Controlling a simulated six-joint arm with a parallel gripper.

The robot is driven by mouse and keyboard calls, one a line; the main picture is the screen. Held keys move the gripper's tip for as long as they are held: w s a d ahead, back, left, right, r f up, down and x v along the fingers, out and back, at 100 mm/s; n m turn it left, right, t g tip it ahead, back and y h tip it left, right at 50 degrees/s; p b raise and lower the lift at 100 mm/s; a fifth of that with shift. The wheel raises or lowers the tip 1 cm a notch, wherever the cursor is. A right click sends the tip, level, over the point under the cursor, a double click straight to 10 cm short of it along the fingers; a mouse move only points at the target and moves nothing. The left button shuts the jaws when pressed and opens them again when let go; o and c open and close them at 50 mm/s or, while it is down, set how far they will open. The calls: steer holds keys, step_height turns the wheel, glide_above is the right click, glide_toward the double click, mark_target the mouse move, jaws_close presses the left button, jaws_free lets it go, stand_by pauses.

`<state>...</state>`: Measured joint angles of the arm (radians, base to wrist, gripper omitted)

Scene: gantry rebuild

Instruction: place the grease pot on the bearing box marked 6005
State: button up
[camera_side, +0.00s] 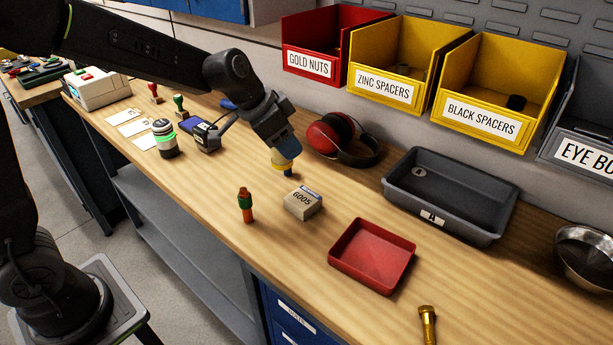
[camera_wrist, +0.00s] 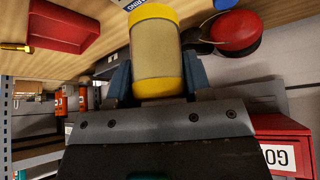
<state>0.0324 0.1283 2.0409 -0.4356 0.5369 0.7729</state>
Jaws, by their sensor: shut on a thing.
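My gripper (camera_side: 285,160) is shut on the grease pot (camera_side: 280,155), a pale cylinder with yellow ends. In the wrist view the grease pot (camera_wrist: 156,55) sits between the two blue-grey fingers of my gripper (camera_wrist: 157,75). The bearing box (camera_side: 303,203) is small and grey-white, marked 6005, and lies on the bench. In the side view the held pot is behind it and slightly left, apart from it. Part of the lettered box (camera_wrist: 138,5) shows at the top of the wrist view. The top of the bearing box looks bare.
Red earmuffs (camera_side: 338,137) lie close behind my gripper. Bins (camera_side: 385,88) hang on the wall.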

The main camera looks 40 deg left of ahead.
steer(key=d+f, duration=0.2)
steer(key=d, duration=0.1)
steer(key=w+d, duration=0.1)
steer(key=shift+d+f, duration=0.2)
steer(key=shift+f, duration=2.15)
steer(key=shift+f, duration=0.1)
steer(key=shift+f, duration=0.1)
steer(key=o, duration=1)
steer(key=v, duration=1.2)
steer(key=shift+r, duration=0.25)
